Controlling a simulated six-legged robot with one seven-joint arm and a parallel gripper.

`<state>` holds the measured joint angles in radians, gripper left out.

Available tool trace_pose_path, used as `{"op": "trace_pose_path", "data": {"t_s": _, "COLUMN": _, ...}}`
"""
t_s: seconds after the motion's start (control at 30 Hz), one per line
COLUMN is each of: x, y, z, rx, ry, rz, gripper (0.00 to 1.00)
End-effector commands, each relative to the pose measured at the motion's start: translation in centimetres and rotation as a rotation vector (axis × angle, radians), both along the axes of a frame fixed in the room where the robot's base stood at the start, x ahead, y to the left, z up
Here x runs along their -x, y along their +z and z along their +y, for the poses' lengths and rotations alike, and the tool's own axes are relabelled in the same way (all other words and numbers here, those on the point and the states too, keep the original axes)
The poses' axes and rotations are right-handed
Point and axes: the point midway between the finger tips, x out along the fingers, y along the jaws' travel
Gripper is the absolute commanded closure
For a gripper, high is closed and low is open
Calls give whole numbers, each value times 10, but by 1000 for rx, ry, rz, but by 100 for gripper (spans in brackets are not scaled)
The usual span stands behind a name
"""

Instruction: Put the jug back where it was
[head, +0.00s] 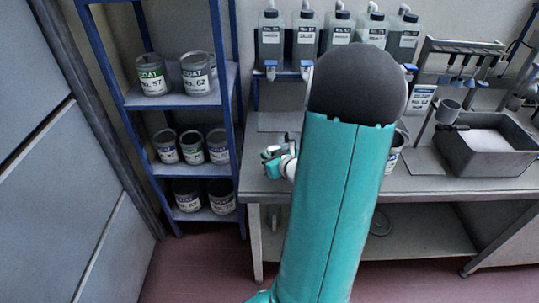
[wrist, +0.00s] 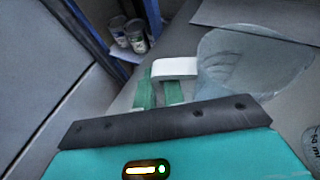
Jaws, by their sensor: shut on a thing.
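A clear, see-through jug (wrist: 250,62) shows at the right in the wrist view, close beyond my wrist. A white piece that looks like its handle (wrist: 175,68) stands at its left side. My gripper (wrist: 160,92) has its green fingers at this white piece and is shut on it. In the head view my gripper (head: 276,160) is over the left end of the steel bench (head: 425,188). There my arm hides most of the jug, and I cannot make out its base or whether it touches the bench.
A blue shelf rack (head: 188,170) with several paint cans stands left of the bench. A grey basin (head: 485,150) and a ladle (head: 447,112) are at the right. A can (head: 396,150) is partly behind my arm.

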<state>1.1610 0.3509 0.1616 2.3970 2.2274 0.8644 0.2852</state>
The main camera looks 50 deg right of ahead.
Motion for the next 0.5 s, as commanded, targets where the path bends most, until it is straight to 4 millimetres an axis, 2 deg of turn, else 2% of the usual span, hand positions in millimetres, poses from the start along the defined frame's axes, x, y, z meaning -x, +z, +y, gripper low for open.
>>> {"op": "trace_pose_path", "data": {"t_s": 0.23, "x": 0, "y": -4, "z": 0, "rx": 1, "ry": 0, "rz": 0, "gripper": 100}}
{"op": "trace_pose_path", "data": {"t_s": 0.27, "x": 0, "y": -4, "z": 0, "rx": 1, "ry": 0, "rz": 0, "gripper": 86}}
{"op": "trace_pose_path", "data": {"t_s": 0.37, "x": 0, "y": -4, "z": 0, "rx": 1, "ry": 0, "rz": 0, "gripper": 66}}
{"op": "trace_pose_path", "data": {"t_s": 0.5, "x": 0, "y": -4, "z": 0, "rx": 1, "ry": 0, "rz": 0, "gripper": 64}}
